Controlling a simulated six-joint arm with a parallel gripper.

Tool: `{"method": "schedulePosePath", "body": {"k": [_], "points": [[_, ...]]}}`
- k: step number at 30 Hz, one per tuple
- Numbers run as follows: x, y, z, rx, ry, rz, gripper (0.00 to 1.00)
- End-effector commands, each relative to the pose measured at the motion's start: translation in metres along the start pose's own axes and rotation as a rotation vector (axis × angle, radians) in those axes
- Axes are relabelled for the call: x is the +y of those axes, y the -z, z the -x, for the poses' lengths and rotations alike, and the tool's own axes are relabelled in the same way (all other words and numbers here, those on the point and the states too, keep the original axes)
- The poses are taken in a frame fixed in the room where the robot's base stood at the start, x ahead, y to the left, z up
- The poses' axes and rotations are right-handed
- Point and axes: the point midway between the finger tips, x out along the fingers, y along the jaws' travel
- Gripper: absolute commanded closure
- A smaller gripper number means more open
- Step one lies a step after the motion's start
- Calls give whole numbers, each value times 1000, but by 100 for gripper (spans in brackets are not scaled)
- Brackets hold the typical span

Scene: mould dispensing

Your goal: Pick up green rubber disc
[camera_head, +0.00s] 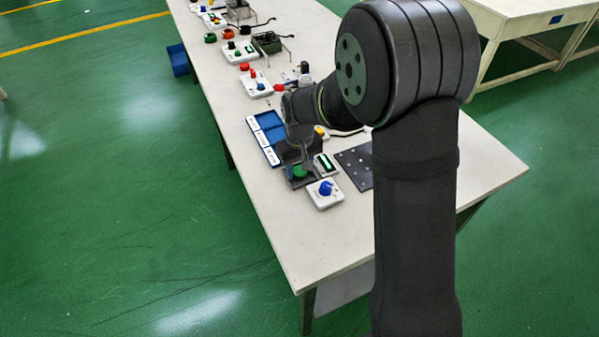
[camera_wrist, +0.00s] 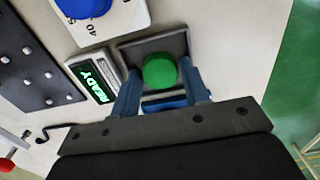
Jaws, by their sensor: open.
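The green rubber disc (camera_wrist: 160,71) sits on a dark square plate (camera_wrist: 130,52) in the wrist view. In the head view the disc (camera_head: 299,171) shows just below my gripper (camera_head: 303,157). In the wrist view my gripper (camera_wrist: 160,85) is open, with one blue-grey finger on the left and one on the right of the disc. The fingertips are close to the disc's sides. I cannot tell whether they touch it. The lower edge of the plate is partly hidden by the gripper.
A small display reading READY (camera_wrist: 95,82) stands left of the plate. A white box with a blue knob (camera_head: 326,190) is close by. A dark perforated plate (camera_head: 355,165) lies to the right, and a blue tray (camera_head: 263,128) lies behind. The front of the table (camera_head: 310,250) is clear.

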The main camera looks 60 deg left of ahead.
Motion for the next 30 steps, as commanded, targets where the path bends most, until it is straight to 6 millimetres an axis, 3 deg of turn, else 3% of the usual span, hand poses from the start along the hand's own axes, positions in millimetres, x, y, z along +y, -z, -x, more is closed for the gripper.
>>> {"method": "schedulePosePath", "body": {"k": [3, 8, 22, 30], "points": [[0, 0, 0, 0, 0, 0, 58], [0, 0, 1, 0, 0, 0, 86], [0, 1, 7, 2, 0, 0, 87], [4, -2, 47, 3, -1, -3, 87]]}}
